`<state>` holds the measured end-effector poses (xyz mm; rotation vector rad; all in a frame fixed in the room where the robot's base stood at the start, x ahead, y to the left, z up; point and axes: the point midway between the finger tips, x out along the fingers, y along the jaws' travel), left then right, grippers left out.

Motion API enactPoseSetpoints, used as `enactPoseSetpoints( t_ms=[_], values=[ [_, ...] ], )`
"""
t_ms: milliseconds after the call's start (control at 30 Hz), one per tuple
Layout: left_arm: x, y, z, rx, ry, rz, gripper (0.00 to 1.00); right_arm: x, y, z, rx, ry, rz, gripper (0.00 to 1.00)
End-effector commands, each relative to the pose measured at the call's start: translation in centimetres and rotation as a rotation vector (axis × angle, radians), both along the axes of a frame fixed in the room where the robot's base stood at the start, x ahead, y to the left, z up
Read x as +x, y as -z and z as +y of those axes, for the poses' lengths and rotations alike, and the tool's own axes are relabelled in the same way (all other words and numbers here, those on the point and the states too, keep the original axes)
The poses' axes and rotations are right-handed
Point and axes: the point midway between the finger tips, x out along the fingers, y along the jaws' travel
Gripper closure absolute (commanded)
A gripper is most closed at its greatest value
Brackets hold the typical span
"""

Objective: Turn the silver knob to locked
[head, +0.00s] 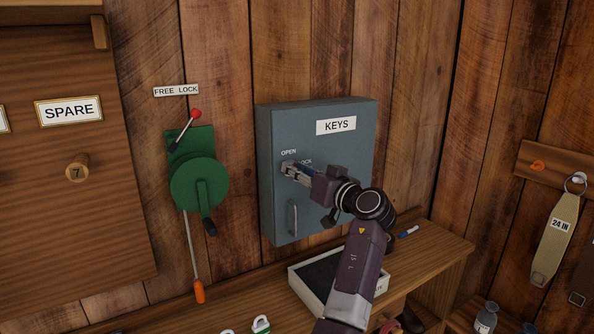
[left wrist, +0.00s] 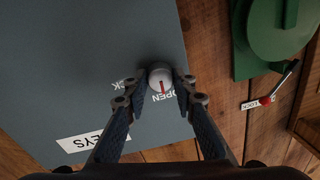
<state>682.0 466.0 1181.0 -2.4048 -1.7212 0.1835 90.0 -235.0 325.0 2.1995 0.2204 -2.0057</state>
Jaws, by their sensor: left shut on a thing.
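The grey key cabinet (head: 318,215) with a "KEYS" label hangs on the plank wall. My left gripper (left wrist: 157,90) is shut on the knob, one finger on each side. In the head view my left gripper (head: 291,169) hides the knob and part of the "LOCK" word. My right gripper is not in view.
A bar handle (head: 293,218) is on the cabinet door below the gripper. A green winch (head: 199,184) with a red-tipped lever is on the wall to the left. Below are a wooden bench (head: 440,243), an open tray (head: 303,283) and a blue pen (head: 408,232).

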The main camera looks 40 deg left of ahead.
Motion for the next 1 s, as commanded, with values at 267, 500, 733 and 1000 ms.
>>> enactPoseSetpoints(
  t_ms=[267,500,733,1000],
  values=[
    [0.0,-0.1,0.0,0.077,0.001,0.178,1.00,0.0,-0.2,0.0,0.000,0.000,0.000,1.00],
    [0.1,-0.1,0.0,0.164,0.001,0.388,1.00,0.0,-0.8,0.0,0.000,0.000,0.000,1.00],
    [0.0,-0.1,0.0,0.248,0.000,0.590,1.00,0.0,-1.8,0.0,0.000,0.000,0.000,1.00],
    [0.0,-0.2,0.0,0.347,0.000,0.826,1.00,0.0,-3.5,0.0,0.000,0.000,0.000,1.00]
  ],
)
